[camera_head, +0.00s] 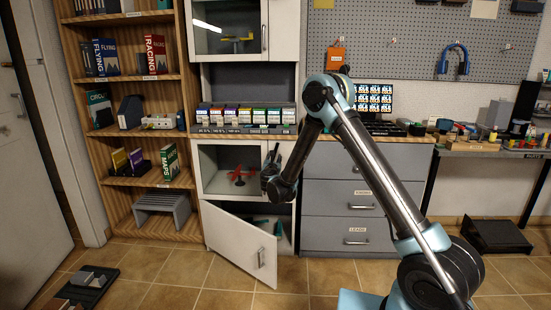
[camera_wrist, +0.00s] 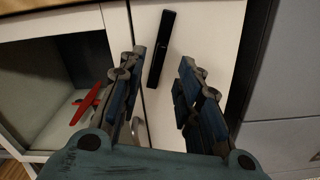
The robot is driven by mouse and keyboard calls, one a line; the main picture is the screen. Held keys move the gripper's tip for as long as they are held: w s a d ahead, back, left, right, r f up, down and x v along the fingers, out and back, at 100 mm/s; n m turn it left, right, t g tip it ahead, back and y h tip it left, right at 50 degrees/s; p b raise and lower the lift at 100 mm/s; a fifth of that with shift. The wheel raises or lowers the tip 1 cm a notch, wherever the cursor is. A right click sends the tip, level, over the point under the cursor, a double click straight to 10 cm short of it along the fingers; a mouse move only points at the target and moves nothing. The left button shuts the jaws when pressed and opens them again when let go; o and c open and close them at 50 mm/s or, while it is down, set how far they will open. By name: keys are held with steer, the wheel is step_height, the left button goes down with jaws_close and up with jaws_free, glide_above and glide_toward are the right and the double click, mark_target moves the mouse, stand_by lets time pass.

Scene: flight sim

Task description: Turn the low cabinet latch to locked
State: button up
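A black bar-shaped latch (camera_wrist: 161,46) is on a white cabinet front in the wrist view. It stands nearly upright, with its top leaning slightly right. My gripper (camera_wrist: 163,72) is open, one finger on each side of the latch's lower part; I cannot tell whether either touches it. In the head view my gripper (camera_head: 272,178) is at the right side of the low white cabinet's glass-fronted compartment (camera_head: 212,183). The gripper and arm hide much of that side there. The latch cannot be made out clearly in the head view.
A red model airplane (camera_head: 240,175) sits inside the compartment. Below it, a white door (camera_head: 240,244) hangs open over the tiled floor. Grey drawers (camera_head: 349,197) stand right of the cabinet, and a wooden bookshelf (camera_head: 190,228) stands left. A metal handle (camera_wrist: 137,130) shows partly behind my left finger.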

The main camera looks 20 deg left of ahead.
steer(key=shift+x, duration=2.95)
jaws_close()
steer(key=shift+d, duration=0.1)
